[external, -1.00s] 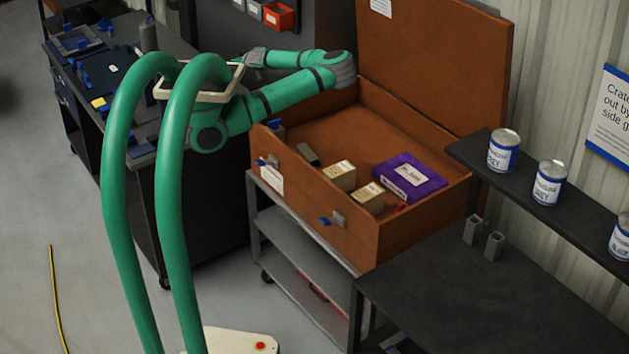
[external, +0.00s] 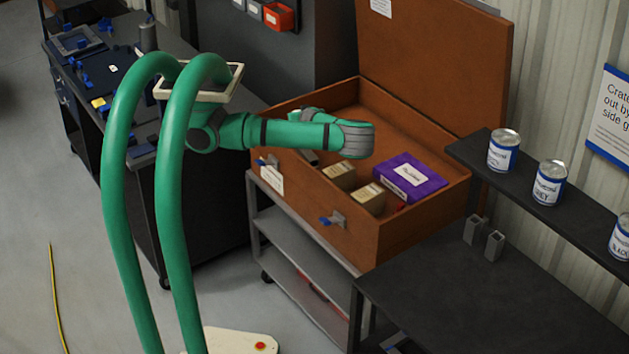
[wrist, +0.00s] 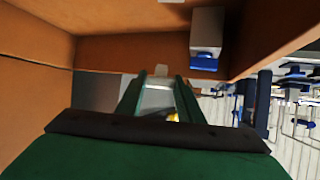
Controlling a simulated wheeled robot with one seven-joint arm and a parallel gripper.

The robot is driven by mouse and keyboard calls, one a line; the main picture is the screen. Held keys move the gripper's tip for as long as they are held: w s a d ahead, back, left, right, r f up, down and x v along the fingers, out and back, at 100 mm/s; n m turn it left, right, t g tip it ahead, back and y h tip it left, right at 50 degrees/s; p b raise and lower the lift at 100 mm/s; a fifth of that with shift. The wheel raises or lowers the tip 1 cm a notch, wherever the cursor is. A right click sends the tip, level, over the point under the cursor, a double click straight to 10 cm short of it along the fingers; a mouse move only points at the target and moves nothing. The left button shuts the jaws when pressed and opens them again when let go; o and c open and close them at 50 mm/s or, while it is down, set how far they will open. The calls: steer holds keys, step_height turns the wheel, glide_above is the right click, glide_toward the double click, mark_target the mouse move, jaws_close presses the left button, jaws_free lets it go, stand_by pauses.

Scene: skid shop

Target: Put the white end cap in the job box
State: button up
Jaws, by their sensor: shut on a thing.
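The job box (external: 301,192) is a large brown box with its lid raised, standing on a grey cart. My gripper (wrist: 160,78) is shut on a small whitish piece (wrist: 159,97), seen between the green fingers in the wrist view; it appears to be the white end cap. In the external view the wrist is over the box opening, and my arm hides the fingertips and the piece. I cannot tell how high the piece is above the box floor.
Inside the box are a purple carton (external: 415,177), two tan cartons (external: 339,176) and a dark grey block, partly covered by my arm. A grey and blue fitting (wrist: 206,38) shows near the fingers. Cans (external: 549,183) stand on a shelf to the right.

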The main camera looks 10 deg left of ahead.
steer(key=w+d+f, duration=0.1)
steer(key=w+f, duration=0.2)
steer(key=w, duration=0.1)
steer(key=w+d+f, duration=0.1)
steer(key=w+f, duration=0.2)
steer(key=w, duration=0.1)
steer(key=w+d+f, duration=0.1)
steer(key=w+f, duration=0.2)
steer(key=w, duration=0.1)
steer(key=shift+w+d, duration=0.35)
steer(key=shift+d, duration=0.05)
steer(key=shift+w+d+f, duration=0.15)
steer(key=shift+w+f, duration=0.25)
steer(key=shift+f, duration=1.6)
steer(key=shift+f, duration=0.15)
steer(key=o, duration=1)
steer(key=shift+o, duration=0.2)
